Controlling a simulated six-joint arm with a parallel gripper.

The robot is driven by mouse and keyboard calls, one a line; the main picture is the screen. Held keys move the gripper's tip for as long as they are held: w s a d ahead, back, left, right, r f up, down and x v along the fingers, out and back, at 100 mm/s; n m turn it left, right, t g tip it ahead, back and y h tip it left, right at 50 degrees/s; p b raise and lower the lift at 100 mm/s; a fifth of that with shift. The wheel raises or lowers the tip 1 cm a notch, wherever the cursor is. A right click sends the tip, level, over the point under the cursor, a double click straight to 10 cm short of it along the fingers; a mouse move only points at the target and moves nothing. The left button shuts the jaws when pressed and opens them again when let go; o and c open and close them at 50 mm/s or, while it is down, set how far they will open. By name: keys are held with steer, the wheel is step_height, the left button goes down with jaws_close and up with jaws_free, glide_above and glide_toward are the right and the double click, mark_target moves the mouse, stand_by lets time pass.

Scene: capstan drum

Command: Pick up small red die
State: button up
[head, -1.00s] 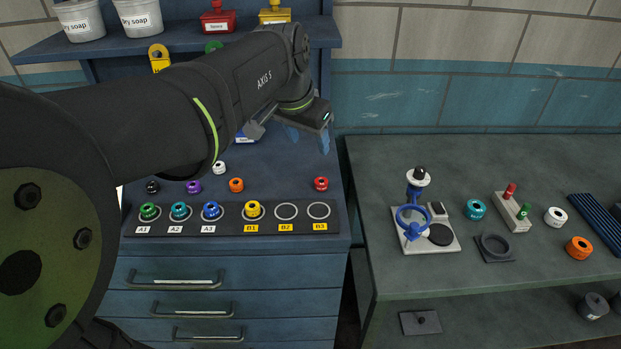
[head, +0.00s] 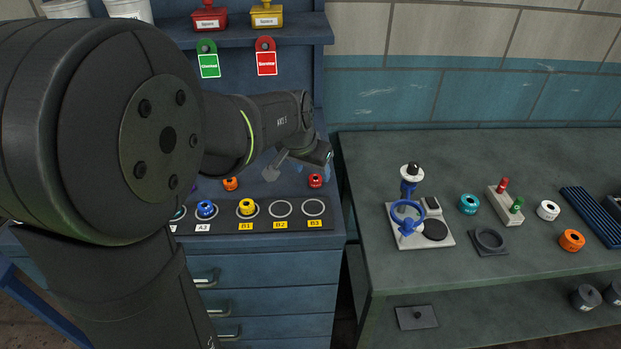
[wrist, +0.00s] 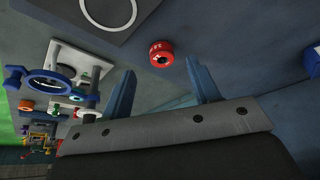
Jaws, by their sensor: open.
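The small red die (head: 315,181) is a short round piece with a dark centre hole. It lies on the blue bench top behind the empty B3 ring, and shows in the wrist view (wrist: 161,55) just beyond the fingertips. My gripper (wrist: 160,70) is open, its two blue fingers spread to either side of the die's direction, with nothing between them. In the head view my wrist is just above and behind the die; the fingers are mostly hidden there.
A dark rack (head: 265,226) in front holds a blue die (head: 206,209) and a yellow die (head: 247,207); B2 and B3 are empty. An orange die (head: 230,184) lies left of the red one. The grey table (head: 400,275) at right carries a blue-and-white device (head: 409,217).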

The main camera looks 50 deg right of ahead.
mark_target(315, 178)
steer(key=x, duration=0.4)
steer(key=shift+w+d+f, duration=0.15)
steer(key=shift+w+d, duration=0.05)
steer(key=shift+d, duration=0.05)
steer(key=c, duration=1.2)
steer(key=shift+o, duration=0.2)
